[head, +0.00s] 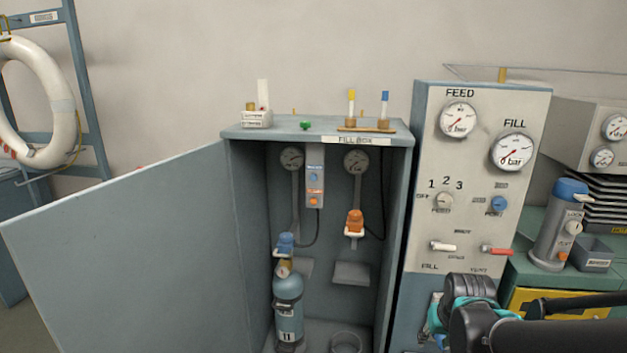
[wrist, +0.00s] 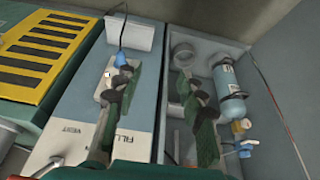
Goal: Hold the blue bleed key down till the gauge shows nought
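A blue fitting (head: 285,244) sits on top of the blue-grey bottle (head: 288,305) inside the open fill box, below the left gauge (head: 292,158). Another blue part, a knob (head: 498,203), is on the white panel under the FILL gauge (head: 513,151). I cannot tell which blue part is the bleed key. The box gauge needles are too small to read. My gripper (head: 436,312) is low in front of the panel, right of the box. In the wrist view my gripper (wrist: 152,85) is open and empty, its fingers wide apart; the bottle (wrist: 228,92) lies to their right.
The box door (head: 130,255) stands open to the left. An orange fitting (head: 354,222) hangs under the right gauge (head: 356,160). A small switch box (head: 315,185) hangs between. White (head: 443,247) and red (head: 497,250) levers stick out from the panel. A blue-topped cylinder (head: 562,225) stands right.

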